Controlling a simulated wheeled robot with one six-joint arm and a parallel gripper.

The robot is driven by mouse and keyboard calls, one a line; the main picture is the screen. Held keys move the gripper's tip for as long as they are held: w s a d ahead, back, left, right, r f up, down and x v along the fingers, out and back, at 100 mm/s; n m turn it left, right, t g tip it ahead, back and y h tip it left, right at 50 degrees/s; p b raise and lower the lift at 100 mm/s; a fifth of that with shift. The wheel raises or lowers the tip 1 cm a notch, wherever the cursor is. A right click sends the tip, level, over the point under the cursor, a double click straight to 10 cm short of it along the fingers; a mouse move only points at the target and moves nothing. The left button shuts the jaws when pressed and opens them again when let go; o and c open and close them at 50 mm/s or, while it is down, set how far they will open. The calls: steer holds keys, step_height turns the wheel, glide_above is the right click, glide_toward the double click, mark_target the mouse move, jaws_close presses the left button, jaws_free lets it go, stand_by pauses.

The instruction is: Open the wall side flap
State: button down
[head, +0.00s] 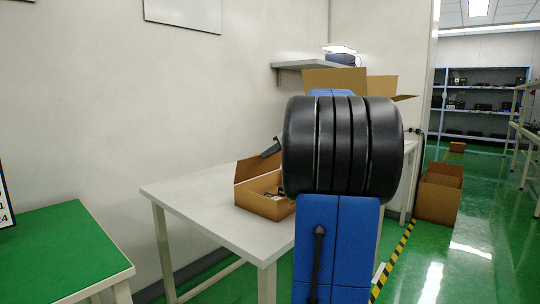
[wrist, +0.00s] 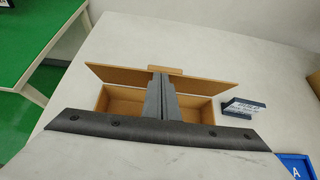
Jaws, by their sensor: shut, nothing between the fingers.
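An open cardboard box (head: 262,205) stands on the white table, with a raised flap (head: 258,166) on its wall side in the head view. In the wrist view the box (wrist: 122,99) lies beneath my gripper, and a long flap (wrist: 112,75) stretches along its far side. My gripper (wrist: 161,76) is shut and empty, its fingers over the middle of the box and up to that flap. Contact with the flap is unclear. In the head view the dark gripper end (head: 271,148) shows just above the flap; my arm hides the box's right side.
A small dark labelled item (wrist: 243,107) lies right of the box in the wrist view, with a blue bin (wrist: 296,166) near the corner. A green table (head: 60,250) stands left. A larger open carton (head: 335,79) is behind my arm. The white tabletop (head: 190,192) is clear at left.

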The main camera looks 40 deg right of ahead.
steer(key=shift+w, duration=0.1)
steer(key=shift+w+a+r+g, duration=0.1)
steer(key=shift+w+r+g, duration=0.1)
steer(key=shift+w+g, duration=0.4)
steer(key=shift+w+r+g, duration=0.25)
steer(key=shift+w+g, duration=0.3)
steer(key=shift+w, duration=0.05)
steer(key=shift+w+a+r+g, duration=0.1)
steer(key=shift+w+r+g, duration=0.1)
steer(key=shift+w+g, duration=0.4)
steer(key=w+g, duration=0.3)
steer(key=w, duration=0.4)
steer(key=shift+a+f+h, duration=0.2)
steer(key=shift+f+h, duration=0.1)
steer(key=shift+f, duration=0.15)
steer(key=shift+w, duration=0.15)
steer(key=shift+r, duration=0.1)
